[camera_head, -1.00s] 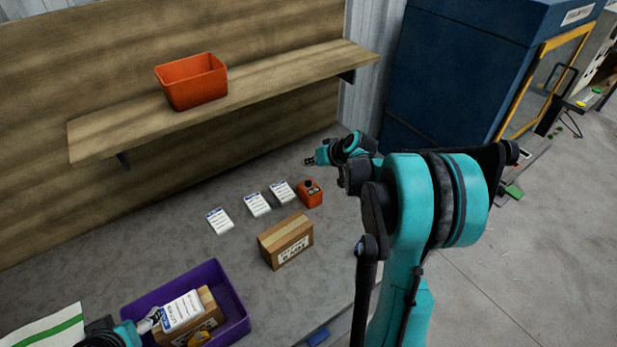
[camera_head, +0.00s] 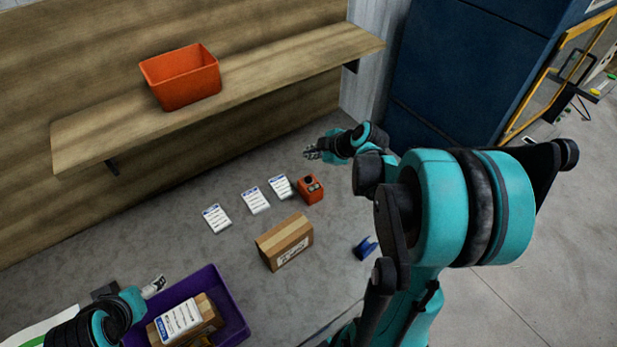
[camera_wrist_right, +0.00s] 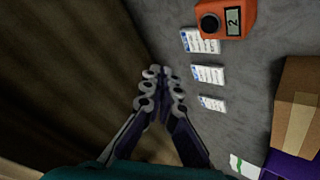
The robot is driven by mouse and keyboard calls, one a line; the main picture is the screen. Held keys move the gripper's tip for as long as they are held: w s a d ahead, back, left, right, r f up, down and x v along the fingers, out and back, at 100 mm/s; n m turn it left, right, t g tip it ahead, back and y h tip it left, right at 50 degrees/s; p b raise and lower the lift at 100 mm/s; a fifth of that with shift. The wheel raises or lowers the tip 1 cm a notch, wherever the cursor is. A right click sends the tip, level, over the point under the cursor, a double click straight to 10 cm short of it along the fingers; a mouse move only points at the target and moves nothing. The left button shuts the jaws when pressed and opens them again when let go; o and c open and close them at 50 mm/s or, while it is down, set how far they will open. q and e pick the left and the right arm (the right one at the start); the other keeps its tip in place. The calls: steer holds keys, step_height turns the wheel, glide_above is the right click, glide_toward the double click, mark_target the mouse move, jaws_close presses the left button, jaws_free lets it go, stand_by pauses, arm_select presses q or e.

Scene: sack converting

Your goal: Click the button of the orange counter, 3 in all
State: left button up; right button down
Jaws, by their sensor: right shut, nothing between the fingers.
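The orange counter (camera_head: 311,189) stands on the grey table, to the right of a row of white cards. In the right wrist view the counter (camera_wrist_right: 225,20) shows at the top, with a round black button and a display reading 2. My right gripper (camera_head: 309,153) is above the table, behind the counter and apart from it. In the right wrist view its fingers (camera_wrist_right: 162,73) are together and empty. My left gripper (camera_head: 154,287) is at the lower left, beside the purple bin; its finger opening is too small to judge.
White cards (camera_head: 256,201) lie left of the counter, and a cardboard box (camera_head: 285,241) stands in front. A purple bin (camera_head: 239,325) holds another box with a card. A blue object (camera_head: 365,248) lies at the right. An orange bin (camera_head: 182,78) sits on the shelf (camera_head: 275,67).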

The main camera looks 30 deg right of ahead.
mark_target(310, 181)
steer(key=shift+f, duration=0.1)
step_height(310, 181, down, 9)
steer(key=b, duration=0.7)
stand_by(1.2)
steer(key=shift+f+b, duration=0.25)
steer(key=shift+b, duration=0.3)
steer(key=shift+f+b, duration=0.45)
steer(key=shift+f, duration=0.05)
stand_by(0.5)
steer(key=shift+r+p, duration=0.8)
steer(key=shift+r, duration=0.15)
